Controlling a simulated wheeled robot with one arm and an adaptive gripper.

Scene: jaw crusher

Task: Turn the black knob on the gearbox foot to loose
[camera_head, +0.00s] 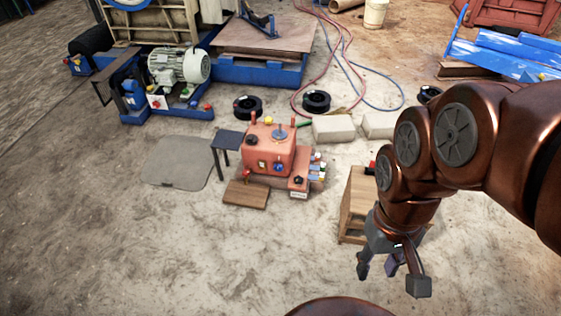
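The orange-red gearbox (268,148) stands on the sandy ground near the middle of the view. A low foot of the same colour (301,184) sticks out at its right front. A small black knob (298,180) sits on this foot, above a white label too small to read. The knob's setting cannot be made out. My gripper (390,279) hangs to the lower right of the gearbox, fingers pointing down.
A wooden stand (356,200) is partly hidden behind my gripper, right of the gearbox. Pale blocks (334,129), black rings and hoses lie behind. The foreground ground is mostly clear.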

